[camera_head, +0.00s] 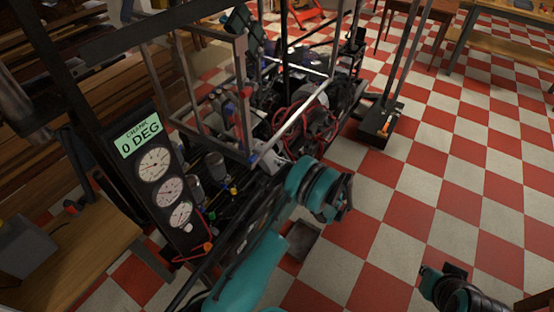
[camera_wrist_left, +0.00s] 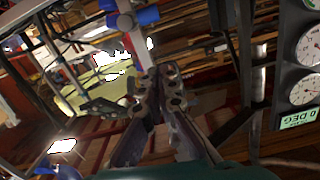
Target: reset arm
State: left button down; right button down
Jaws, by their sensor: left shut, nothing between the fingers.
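My teal left arm (camera_head: 245,275) rises from the bottom middle of the head view. Its grey left gripper (camera_head: 268,158) points left, close to a lower corner of the metal frame; I cannot tell whether it touches it. In the left wrist view the gripper's fingers (camera_wrist_left: 160,88) lie together, shut and empty. A dark and teal end of my right arm (camera_head: 450,282) shows at the bottom right, over the floor; its fingers are not clear.
A grey frame (camera_head: 245,100) holds machinery and red cables. A gauge panel (camera_head: 160,175) reading "0 DEG" stands left of my left arm; it also shows in the left wrist view (camera_wrist_left: 303,80). A wooden bench (camera_head: 85,245) stands at left. Checkered floor (camera_head: 440,170) at right is largely clear.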

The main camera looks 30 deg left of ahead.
dwell(0.3)
pick_arm(q)
jog(key=s+d+r+m+t+h, duration=0.1)
jog(key=s+r+m+h, duration=0.25)
jog(key=r, duration=0.35)
jog(key=s+d+r+m+t+h, duration=0.1)
jog(key=s+r+m+h, duration=0.1)
jog(key=r+m+h, duration=0.4)
jog(key=s+d+r+m+t+h, duration=0.2)
jog(key=s+d, duration=0.4)
jog(key=s, duration=0.4)
jog(key=s+d+r+m+t+h, duration=0.2)
jog(key=s+d+m+h, duration=0.2)
jog(key=s, duration=0.7)
jog(key=d+h, duration=0.2)
jog(key=d, duration=0.1)
jog(key=shift+s+m, duration=0.1)
jog(key=shift+m, duration=0.15)
